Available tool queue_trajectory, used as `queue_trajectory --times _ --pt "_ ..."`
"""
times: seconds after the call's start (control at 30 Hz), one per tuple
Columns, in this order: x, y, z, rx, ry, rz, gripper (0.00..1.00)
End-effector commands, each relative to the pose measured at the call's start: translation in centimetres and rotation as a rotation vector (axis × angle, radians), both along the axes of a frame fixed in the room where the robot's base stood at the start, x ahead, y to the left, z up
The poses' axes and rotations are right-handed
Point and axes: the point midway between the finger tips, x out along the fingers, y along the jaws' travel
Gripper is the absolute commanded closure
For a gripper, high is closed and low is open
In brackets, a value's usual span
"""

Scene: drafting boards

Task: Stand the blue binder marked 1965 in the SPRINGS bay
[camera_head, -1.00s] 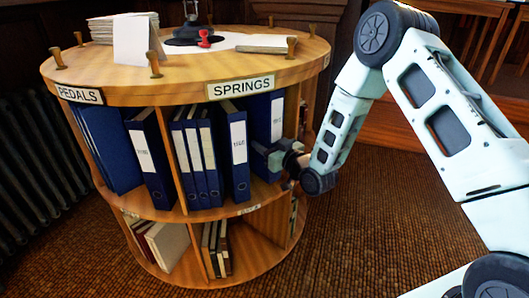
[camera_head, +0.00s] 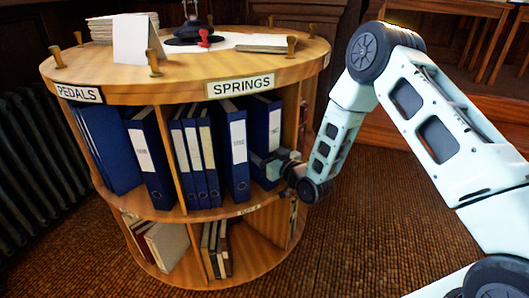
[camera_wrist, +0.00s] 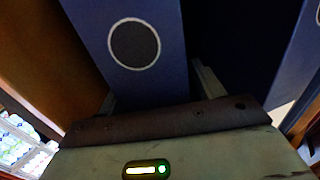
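The SPRINGS bay (camera_head: 222,204) is the middle bay of the round cabinet's upper tier, under the SPRINGS sign (camera_head: 240,86). A blue binder (camera_head: 261,123) stands roughly upright at the bay's right side. Its pale label is partly in view, and I cannot read a year on it. My gripper (camera_head: 270,166) is at its lower spine. In the wrist view, the fingers lie on either side of the blue spine (camera_wrist: 172,70), below its round finger hole, and appear shut on it. My gripper hides the binder's foot, so I cannot tell whether it touches the shelf.
Another blue binder (camera_head: 235,150) stands left of the held one, with thinner blue binders (camera_head: 197,165) further left. A wooden divider (camera_head: 291,125) is close on the right. The PEDALS bay holds more blue binders (camera_head: 150,160). Pegs and papers sit on the cabinet top.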

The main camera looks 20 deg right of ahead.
Motion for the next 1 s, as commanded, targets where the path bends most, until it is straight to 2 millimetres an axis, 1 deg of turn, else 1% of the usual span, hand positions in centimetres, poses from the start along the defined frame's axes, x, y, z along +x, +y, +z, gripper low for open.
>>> queue_trajectory --times 0.13,0.27,0.5,0.7,0.87,0.97,1.0 --pt "-0.3 -0.1 0.1 0.0 0.001 0.0 0.33" --pt "-1.8 -0.8 0.1 0.0 0.003 -0.001 0.33" --pt "-6.6 -2.7 0.1 0.0 0.004 -0.001 0.33" --pt "-9.7 -3.9 0.0 0.0 0.003 0.0 0.33" --pt "-10.9 -4.3 0.2 -0.001 0.003 0.002 0.33" --pt "-10.9 -3.5 0.5 -0.021 0.03 0.021 0.33" --pt "-10.8 -2.8 0.7 -0.037 0.056 0.035 0.33"
